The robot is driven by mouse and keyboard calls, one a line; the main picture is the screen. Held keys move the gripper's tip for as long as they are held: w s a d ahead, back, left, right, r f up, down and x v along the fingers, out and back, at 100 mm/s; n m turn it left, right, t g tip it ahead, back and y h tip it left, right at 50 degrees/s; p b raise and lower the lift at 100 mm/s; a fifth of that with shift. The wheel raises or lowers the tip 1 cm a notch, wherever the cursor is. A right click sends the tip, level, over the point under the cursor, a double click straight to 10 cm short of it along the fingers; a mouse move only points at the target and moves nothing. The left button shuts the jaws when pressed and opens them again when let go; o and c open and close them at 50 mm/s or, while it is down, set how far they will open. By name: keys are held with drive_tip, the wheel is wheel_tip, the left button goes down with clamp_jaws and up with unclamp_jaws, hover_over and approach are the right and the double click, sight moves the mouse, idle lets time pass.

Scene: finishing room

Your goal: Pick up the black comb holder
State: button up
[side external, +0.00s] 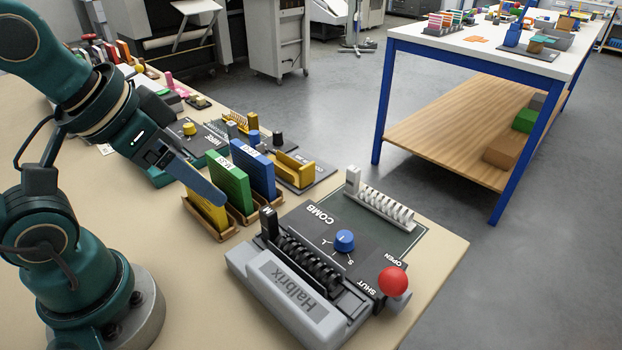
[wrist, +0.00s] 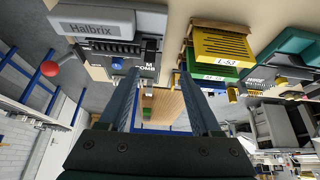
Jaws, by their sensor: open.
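The black comb holder (side external: 308,262), a toothed black strip with an upright black block marked M at its left end, sits on the grey Halbrix comb machine (side external: 285,295). In the wrist view the black comb holder (wrist: 112,49) shows at the upper left, beyond the left finger. My gripper (side external: 220,200) is above the table, left of the holder and close by the yellow block. In the wrist view my gripper (wrist: 160,72) has its two fingers apart with nothing between them.
Yellow (side external: 207,212), green (side external: 230,182) and blue (side external: 254,170) blocks stand in wooden trays left of the machine. A similar white comb holder (side external: 380,208) sits behind. The machine has a blue knob (side external: 344,240) and a red lever ball (side external: 393,281).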

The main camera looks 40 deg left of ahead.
drive_tip(key=g, duration=0.2)
approach(268, 210)
drive_tip(key=w+f+g, duration=0.1)
drive_tip(key=f, duration=0.1)
drive_tip(key=w+f+g, duration=0.1)
drive_tip(key=f, duration=0.1)
drive_tip(key=w+f+g, duration=0.1)
drive_tip(key=f, duration=0.1)
drive_tip(key=shift+w, duration=0.25)
drive_tip(key=shift+s+f+g, duration=0.15)
drive_tip(key=shift+f+g, duration=0.25)
drive_tip(key=shift+f, duration=2.7)
drive_tip(key=shift+c, duration=0.3)
clamp_jaws()
